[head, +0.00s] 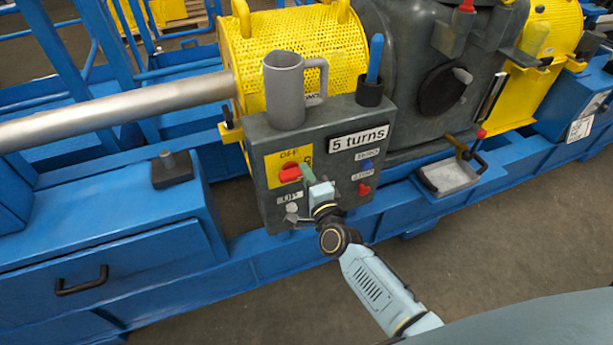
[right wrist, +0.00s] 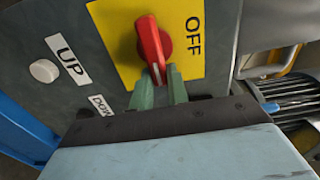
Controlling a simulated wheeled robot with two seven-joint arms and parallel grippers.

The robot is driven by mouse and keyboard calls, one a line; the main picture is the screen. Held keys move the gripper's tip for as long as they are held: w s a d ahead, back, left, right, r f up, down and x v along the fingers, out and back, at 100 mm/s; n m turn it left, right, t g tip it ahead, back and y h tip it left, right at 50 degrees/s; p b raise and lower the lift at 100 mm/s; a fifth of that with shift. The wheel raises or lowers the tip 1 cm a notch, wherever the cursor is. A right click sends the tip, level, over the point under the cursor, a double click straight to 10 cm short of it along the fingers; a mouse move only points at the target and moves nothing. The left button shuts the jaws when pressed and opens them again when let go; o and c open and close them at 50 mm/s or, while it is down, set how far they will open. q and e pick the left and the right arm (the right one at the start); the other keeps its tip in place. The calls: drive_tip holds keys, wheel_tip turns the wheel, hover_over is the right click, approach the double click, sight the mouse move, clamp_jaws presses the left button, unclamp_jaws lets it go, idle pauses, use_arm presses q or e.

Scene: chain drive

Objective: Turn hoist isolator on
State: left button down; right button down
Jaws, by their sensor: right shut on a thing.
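The hoist isolator is a red rotary handle (head: 289,172) on a yellow plate (head: 272,164) at the upper left of a grey control box. In the right wrist view the red handle (right wrist: 150,42) stands out from the yellow plate, with OFF printed beside it. In the head view the handle lies roughly crosswise, below the OFF lettering. My right gripper (head: 304,176) reaches it from the right. Its green fingertips (right wrist: 160,82) are shut on the near end of the handle. Any ON marking is not clearly readable. My left gripper is not in view.
A grey mug (head: 284,90) and a blue-handled tool (head: 375,60) stand on top. Blue machine framing surrounds it.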

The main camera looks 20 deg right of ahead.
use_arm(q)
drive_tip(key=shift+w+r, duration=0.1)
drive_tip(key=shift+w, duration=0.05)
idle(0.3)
use_arm(e)
drive_tip(key=c, duration=1.4)
unclamp_jaws()
drive_tip(key=shift+o, duration=0.2)
